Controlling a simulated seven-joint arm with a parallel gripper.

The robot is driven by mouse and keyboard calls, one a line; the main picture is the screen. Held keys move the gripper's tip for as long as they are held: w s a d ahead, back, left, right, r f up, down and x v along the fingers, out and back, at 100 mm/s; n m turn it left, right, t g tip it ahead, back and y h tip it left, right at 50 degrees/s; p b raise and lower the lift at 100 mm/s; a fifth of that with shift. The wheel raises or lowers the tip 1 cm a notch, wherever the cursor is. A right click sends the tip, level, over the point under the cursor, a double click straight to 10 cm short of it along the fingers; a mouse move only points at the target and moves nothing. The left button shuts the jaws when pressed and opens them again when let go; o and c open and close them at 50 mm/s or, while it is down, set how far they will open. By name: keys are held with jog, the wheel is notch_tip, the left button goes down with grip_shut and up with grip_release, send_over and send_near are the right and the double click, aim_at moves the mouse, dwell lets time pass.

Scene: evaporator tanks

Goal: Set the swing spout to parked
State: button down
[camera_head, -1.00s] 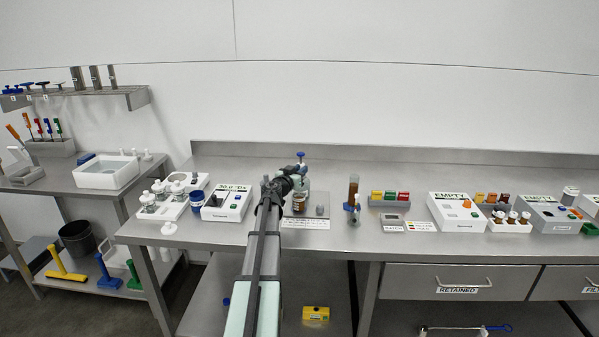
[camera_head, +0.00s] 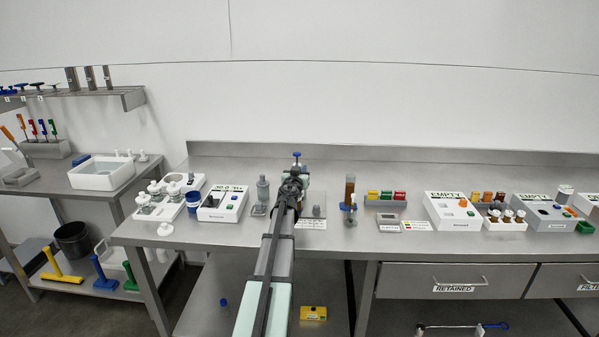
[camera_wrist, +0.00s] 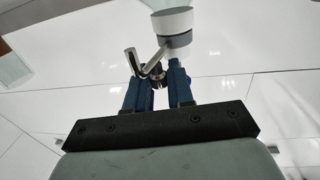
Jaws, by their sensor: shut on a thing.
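My gripper (camera_head: 290,188) is over the bench near its middle, in front of a small apparatus with a blue knob (camera_head: 297,155) on top. In the wrist view its two blue fingers (camera_wrist: 158,84) are shut on a bent shiny metal tube (camera_wrist: 150,68), which looks like the swing spout. The tube's free end points up and left. A white and grey cylinder (camera_wrist: 174,24) stands just beyond the fingertips. In the head view my arm and gripper hide the spout and much of the apparatus, so its angle cannot be read there.
A grey bottle (camera_head: 263,188) stands just left of my gripper. A white instrument box (camera_head: 223,203) is farther left. To the right are a brown-filled tube on a stand (camera_head: 349,195) and a grey scale-like box (camera_head: 388,221). The bench behind is clear.

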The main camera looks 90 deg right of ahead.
jog(key=c, duration=1.1)
grip_release()
jog(key=a, duration=0.4)
jog(key=w+a, duration=0.1)
jog(key=a, duration=0.8)
jog(key=shift+w+a, duration=0.35)
jog(key=shift+w, duration=0.05)
jog(key=shift+c, duration=0.2)
